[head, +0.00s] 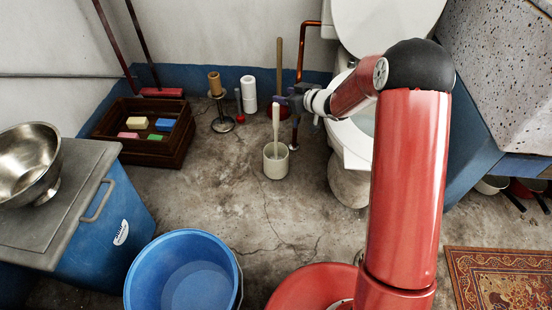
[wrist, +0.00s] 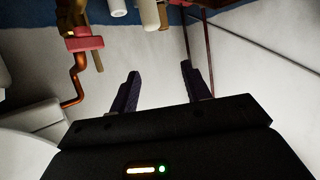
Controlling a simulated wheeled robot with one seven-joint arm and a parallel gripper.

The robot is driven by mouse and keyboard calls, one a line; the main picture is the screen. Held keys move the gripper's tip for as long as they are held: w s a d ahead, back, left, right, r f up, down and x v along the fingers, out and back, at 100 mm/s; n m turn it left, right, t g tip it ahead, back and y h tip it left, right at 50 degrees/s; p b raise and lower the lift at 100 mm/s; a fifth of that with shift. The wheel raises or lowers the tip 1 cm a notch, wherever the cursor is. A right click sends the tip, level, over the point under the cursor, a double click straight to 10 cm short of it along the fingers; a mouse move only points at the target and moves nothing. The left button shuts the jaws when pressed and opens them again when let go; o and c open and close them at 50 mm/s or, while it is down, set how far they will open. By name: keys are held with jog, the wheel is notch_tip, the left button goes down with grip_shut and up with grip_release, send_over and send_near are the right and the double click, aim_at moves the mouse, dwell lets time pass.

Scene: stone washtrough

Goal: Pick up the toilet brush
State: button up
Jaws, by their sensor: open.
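The toilet brush stands upright on the floor in the middle of the head view, its pale handle (head: 276,122) rising from a cream round holder (head: 276,163). Its head is hidden inside the holder. My gripper (head: 280,101) is open, with its dark fingers pointing left close to the top of the handle in the head view. I cannot tell the exact gap between them. In the wrist view the two fingers of my gripper (wrist: 158,76) are apart with nothing between them.
A plunger with a wooden handle (head: 279,55) stands behind my gripper. A white paper roll (head: 249,93) and a tan roll on a stand (head: 215,84) are left of it. The toilet (head: 349,150) is on the right. A blue bucket (head: 182,272) and red basin (head: 300,285) are in front.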

aim_at(278, 107)
notch_tip(278, 107, down, 6)
jog(key=shift+r+b, duration=0.2)
jog(key=shift+b, duration=0.3)
jog(key=x, duration=0.7)
jog(key=shift+w+b, duration=0.2)
jog(key=shift+b, duration=0.15)
grip_shut()
